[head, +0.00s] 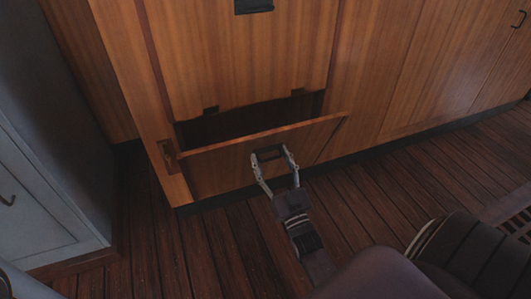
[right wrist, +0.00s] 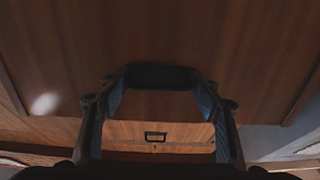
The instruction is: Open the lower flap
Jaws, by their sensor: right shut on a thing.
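The lower flap (head: 228,164) is a wooden panel low in the cabinet front. Its top edge is tilted outward, with a dark opening (head: 215,128) behind it. My right gripper (head: 272,156) is at the flap's outer face, shut on its dark handle (head: 267,153). In the right wrist view the fingers of my right gripper (right wrist: 158,82) meet at a dark bar, the handle (right wrist: 160,73), in front of the wooden flap (right wrist: 160,35). My left gripper is not in view.
A wooden upper panel (head: 240,60) with a dark handle (head: 254,5) is above the opening; its handle also seems to show in the right wrist view (right wrist: 155,136). A grey cabinet (head: 45,195) stands at the left. The plank floor (head: 200,255) before the flap is clear.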

